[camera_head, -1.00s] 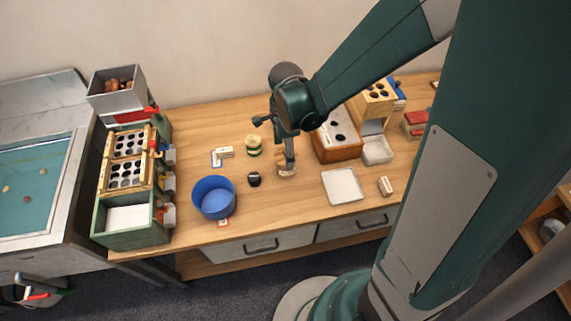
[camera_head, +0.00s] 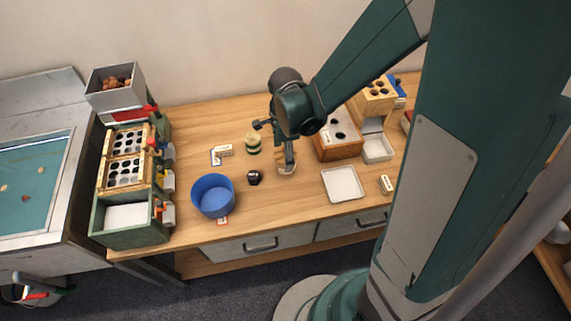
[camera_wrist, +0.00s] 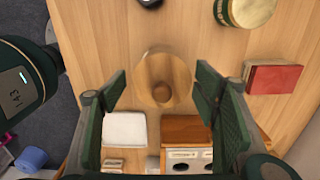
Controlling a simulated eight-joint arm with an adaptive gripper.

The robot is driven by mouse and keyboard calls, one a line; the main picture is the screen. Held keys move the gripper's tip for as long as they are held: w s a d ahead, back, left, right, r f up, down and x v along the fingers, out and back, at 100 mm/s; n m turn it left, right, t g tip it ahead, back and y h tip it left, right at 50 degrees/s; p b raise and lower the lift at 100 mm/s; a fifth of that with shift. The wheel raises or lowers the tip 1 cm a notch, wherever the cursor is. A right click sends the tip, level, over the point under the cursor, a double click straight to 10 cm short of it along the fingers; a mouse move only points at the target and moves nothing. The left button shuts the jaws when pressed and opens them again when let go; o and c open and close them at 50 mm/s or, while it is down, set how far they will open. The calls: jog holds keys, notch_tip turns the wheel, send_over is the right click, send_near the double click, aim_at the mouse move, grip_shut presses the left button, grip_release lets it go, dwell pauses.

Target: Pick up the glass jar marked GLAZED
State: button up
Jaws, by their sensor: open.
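A round, clear glass jar (camera_wrist: 163,68) with a wooden-looking knob on top is in the middle of the wrist view, between my fingers. In the head view, the jar (camera_head: 288,168) stands on the table under my gripper, partly hidden by it. No GLAZED label is readable. My gripper (camera_wrist: 162,92) is open, with one dark green finger pad on each side of the jar and visible gaps to it. It also shows from the side in the head view (camera_head: 290,160).
A green-banded jar (camera_head: 253,143), a small black jar (camera_head: 254,178) and a blue bowl (camera_head: 213,196) stand to the left. A white tray (camera_head: 342,184) and a wooden box (camera_head: 337,138) stand to the right. A red block (camera_wrist: 273,78) lies right in the wrist view.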

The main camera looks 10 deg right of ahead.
jog(key=shift+w+a+f+b, duration=0.1)
jog(key=shift+f+b, duration=0.35)
jog(key=shift+f, duration=0.85)
jog(key=shift+a+f+b, duration=0.1)
jog(key=shift+f+b, duration=0.35)
jog(key=shift+f, duration=0.85)
jog(key=c, duration=1.1)
jog(key=shift+r, duration=0.15)
jog(key=shift+r+p, duration=1.35)
jog(key=shift+r, duration=3.55)
